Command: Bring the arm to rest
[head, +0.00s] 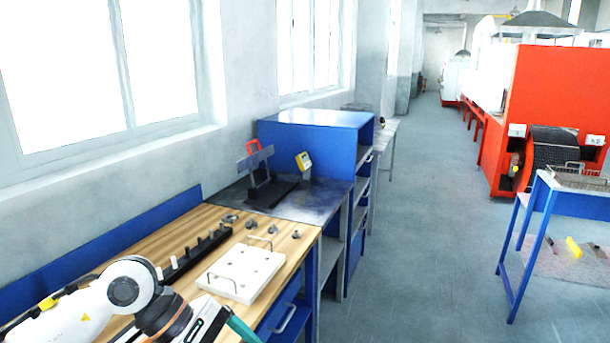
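My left arm (125,288) comes in from the lower left, over the near end of the wooden workbench (215,218). Its wrist, with a dull orange ring, is bent down towards the bottom edge. The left gripper (212,326) is only partly in view there, with a teal part beside it. Its fingertips are cut off or hidden, so I cannot tell whether it is open or holds anything. My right gripper is not in view.
A white plate with wire handles (242,272), a black rack with pegs (190,258) and several small metal parts (274,229) lie on the bench. A blue cabinet (315,135) stands beyond. The aisle floor (420,200) is clear; a blue-framed table (560,197) stands right.

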